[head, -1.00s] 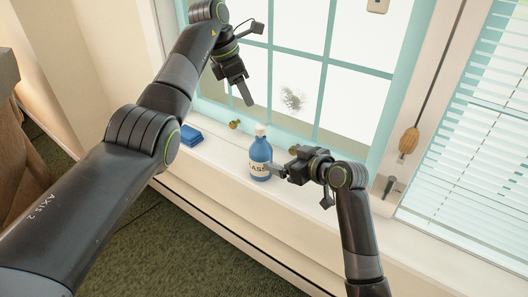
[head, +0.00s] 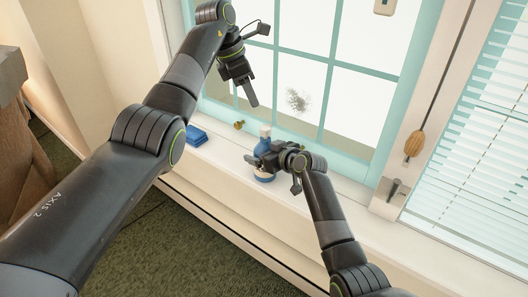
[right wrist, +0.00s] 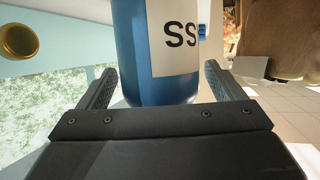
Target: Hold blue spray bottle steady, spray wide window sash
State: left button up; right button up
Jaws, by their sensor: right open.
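The blue spray bottle (head: 264,177) stands upright on the window sill, with a white cap and a pale lettered label. My right gripper (head: 256,161) is at the bottle in the head view and hides much of its body. In the right wrist view the bottle (right wrist: 160,85) stands between the two spread fingers, with gaps on both sides. The wide window sash (head: 330,62) has teal bars and a grey smudge (head: 298,100) on one pane. My left gripper (head: 250,98) hangs empty before the window, above and left of the bottle; its finger gap is unclear.
A folded blue cloth (head: 196,136) lies on the white sill (head: 222,152), left of the bottle. A brass knob (head: 239,125) is at the sash's lower edge. A wooden cord pull (head: 414,144) and blinds (head: 480,150) are on the right.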

jog(key=shift+w+a+f, duration=0.1)
jog(key=shift+w+a, duration=0.05)
jog(key=shift+w, duration=0.1)
jog(key=c, duration=1.4)
pick_arm(q)
jog(key=shift+c, duration=0.5)
pick_arm(e)
jog(key=shift+c, duration=0.7)
pick_arm(q)
grip_shut()
